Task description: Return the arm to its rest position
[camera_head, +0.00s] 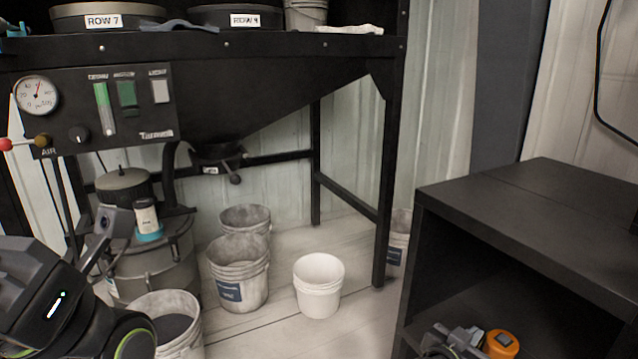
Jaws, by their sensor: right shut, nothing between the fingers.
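My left arm comes in at the lower left, dark with green accents. The grey end of my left gripper (108,224) reaches up beside a small white-labelled jar with a teal base (148,218); I cannot tell whether they touch or how its fingers stand. My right gripper (456,341) shows at the bottom edge, in front of the black cabinet's lower opening. It is shut and empty, partly cut off by the frame. An orange round object (501,344) is just to its right.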

